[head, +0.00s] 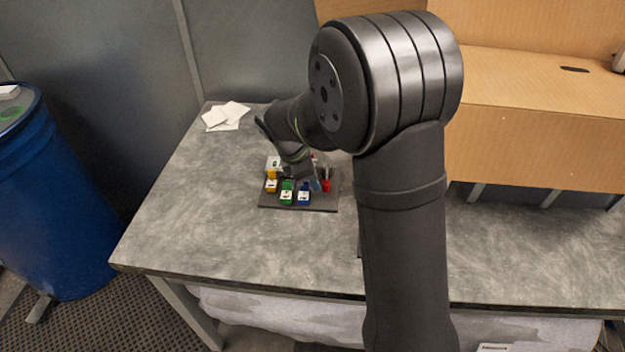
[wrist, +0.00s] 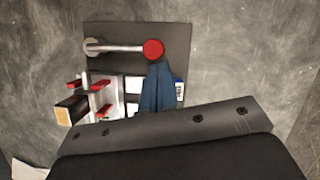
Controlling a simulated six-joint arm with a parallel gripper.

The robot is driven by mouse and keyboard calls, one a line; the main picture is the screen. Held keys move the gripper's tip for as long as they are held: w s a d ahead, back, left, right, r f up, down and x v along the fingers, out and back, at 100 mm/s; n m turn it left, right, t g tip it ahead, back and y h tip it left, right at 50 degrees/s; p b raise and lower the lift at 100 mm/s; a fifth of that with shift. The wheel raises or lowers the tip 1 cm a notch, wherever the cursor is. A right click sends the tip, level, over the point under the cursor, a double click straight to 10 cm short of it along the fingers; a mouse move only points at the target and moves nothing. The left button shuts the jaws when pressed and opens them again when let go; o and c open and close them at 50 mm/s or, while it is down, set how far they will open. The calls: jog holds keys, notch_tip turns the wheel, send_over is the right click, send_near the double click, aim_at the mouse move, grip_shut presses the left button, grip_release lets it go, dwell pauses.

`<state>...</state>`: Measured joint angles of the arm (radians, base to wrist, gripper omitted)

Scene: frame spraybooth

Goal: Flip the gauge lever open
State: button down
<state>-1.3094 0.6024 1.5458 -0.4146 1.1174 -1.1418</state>
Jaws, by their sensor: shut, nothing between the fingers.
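A dark board (head: 268,204) on the table carries several small coloured fittings. In the wrist view a silver bar (wrist: 122,48) runs across the board (wrist: 180,32) from a grey round end to a red round end (wrist: 153,50). I cannot tell for sure that this is the gauge lever. My gripper (wrist: 158,66) is shut and empty, its blue fingertips right beside the red end; I cannot tell whether they touch. In the head view my gripper (head: 316,185) is low over the board, just left of a red fitting (head: 326,185) with a silver post.
Yellow (head: 271,186), green (head: 287,197) and blue (head: 304,196) fittings with white labels stand close by. A metal block with red handles (wrist: 102,85) lies left of my fingers. White papers (head: 226,116) lie at the back left. The table left of the board is clear.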

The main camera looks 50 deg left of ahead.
jog(key=shift+w+d+n, duration=0.1)
jog(key=shift+d+n, duration=0.15)
jog(key=shift+n, duration=0.05)
jog(key=shift+w+d, duration=0.1)
jog(key=shift+d, duration=0.05)
jog(key=shift+w+d+n+y, duration=0.55)
jog(key=shift+d+n, duration=0.25)
jog(key=shift+n, duration=0.4)
jog(key=w+d+n, duration=0.1)
jog(key=w+d+n+y, duration=0.1)
jog(key=n, duration=0.1)
jog(key=shift+w+n+t, duration=0.3)
jog(key=w+n, duration=0.1)
jog(key=w+n+y, duration=0.1)
jog(key=shift+d+n, duration=0.3)
jog(key=shift+d, duration=0.05)
jog(key=shift+w+d, duration=0.15)
jog(key=shift+w, duration=1.15)
jog(key=shift+r, duration=0.1)
jog(key=d+v, duration=0.1)
jog(key=v, duration=0.8)
jog(key=shift+r, duration=0.45)
